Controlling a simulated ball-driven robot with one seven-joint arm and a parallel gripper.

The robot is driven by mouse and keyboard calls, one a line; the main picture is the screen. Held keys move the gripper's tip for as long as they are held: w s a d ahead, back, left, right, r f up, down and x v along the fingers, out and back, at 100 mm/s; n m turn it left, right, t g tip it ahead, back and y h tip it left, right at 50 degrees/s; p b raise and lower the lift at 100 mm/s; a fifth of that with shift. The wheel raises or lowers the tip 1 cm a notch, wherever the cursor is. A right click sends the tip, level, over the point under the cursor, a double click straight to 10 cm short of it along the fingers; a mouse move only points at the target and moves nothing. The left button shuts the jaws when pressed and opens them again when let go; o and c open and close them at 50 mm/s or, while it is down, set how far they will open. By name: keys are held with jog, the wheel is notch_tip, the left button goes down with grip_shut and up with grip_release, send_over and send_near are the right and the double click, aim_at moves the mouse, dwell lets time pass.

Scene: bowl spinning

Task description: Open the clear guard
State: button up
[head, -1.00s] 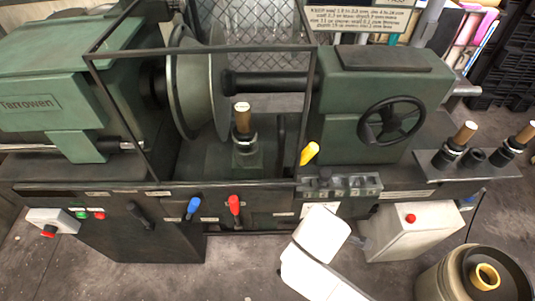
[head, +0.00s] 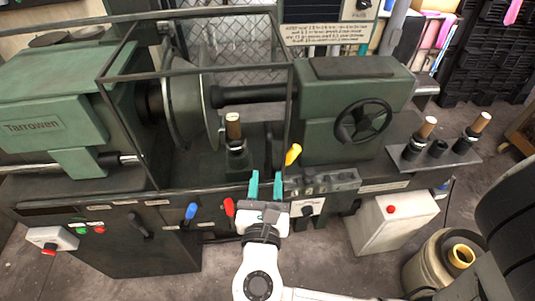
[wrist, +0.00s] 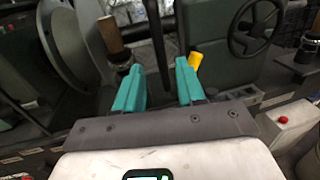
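The clear guard (head: 200,71) is a see-through panel in a thin dark frame, standing in front of the spindle and wheel in the head view. A yellow handle (head: 293,154) sits by the frame's lower right corner; it also shows in the wrist view (wrist: 195,61). My gripper (head: 266,186) has teal fingers apart with nothing held, at the front of the machine, left of and below the yellow handle in the picture. In the wrist view my gripper (wrist: 159,82) points at the machine, with a dark upright bar (wrist: 157,45) seen beyond the gap; I cannot tell if it is guard frame.
A green headstock (head: 50,125) is at left, and a tailstock with a handwheel (head: 363,121) at right. Blue (head: 191,211) and red (head: 229,207) levers are on the front panel near my gripper. A grey box with a red button (head: 391,209) stands at right.

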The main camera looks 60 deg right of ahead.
aim_at(269, 158)
jog(key=x, duration=0.8)
jog(key=shift+p, duration=0.4)
grip_shut()
